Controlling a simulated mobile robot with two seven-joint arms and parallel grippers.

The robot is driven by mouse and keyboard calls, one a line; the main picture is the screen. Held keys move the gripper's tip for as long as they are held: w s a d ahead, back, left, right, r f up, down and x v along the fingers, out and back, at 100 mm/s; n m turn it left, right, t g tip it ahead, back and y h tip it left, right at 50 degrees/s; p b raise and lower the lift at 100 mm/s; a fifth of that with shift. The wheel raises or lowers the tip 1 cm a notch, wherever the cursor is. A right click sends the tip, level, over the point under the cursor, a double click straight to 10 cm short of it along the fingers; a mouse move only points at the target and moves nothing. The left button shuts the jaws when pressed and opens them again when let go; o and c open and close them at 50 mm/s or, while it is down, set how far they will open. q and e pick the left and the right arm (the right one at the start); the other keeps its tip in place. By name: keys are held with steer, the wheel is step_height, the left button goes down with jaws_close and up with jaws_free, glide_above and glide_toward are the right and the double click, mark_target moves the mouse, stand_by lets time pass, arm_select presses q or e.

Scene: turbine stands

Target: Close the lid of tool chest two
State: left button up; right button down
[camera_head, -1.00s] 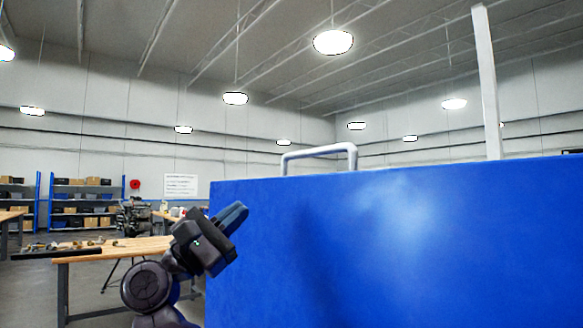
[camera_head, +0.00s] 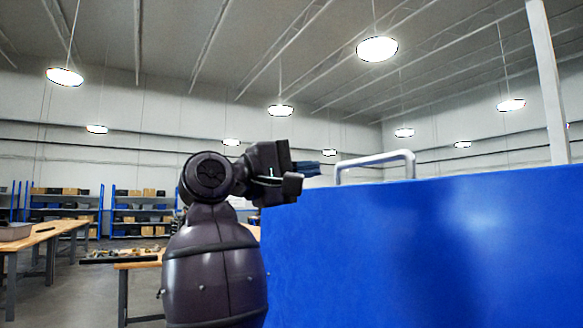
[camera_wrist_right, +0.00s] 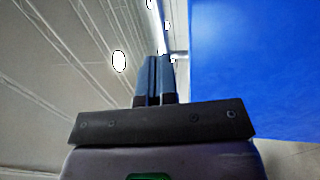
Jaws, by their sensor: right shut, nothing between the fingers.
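A large blue panel (camera_head: 430,250), which looks like the raised lid of a tool chest, fills the lower right of the head view. A grey handle (camera_head: 376,161) stands on its top edge. My right gripper (camera_head: 316,169) is shut and empty at the panel's upper left corner, pointing right, just left of the handle. I cannot tell whether it touches the panel. In the right wrist view the closed fingers (camera_wrist_right: 154,62) show left of the blue panel (camera_wrist_right: 255,65). The chest body and any number on it are hidden. My left gripper is out of view.
A wooden workbench (camera_head: 138,264) with small items stands behind my arm at left. Another bench (camera_head: 40,243) is at the far left. Blue shelves with boxes (camera_head: 140,212) line the back wall. A white post (camera_head: 548,80) rises behind the panel at right.

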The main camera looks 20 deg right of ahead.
mark_target(356, 163)
steer(key=d, duration=0.2)
steer(key=d+r+p, duration=0.1)
steer(key=d, duration=0.5)
steer(key=shift+w+d+r+p, duration=0.2)
steer(key=shift+w+p, duration=0.15)
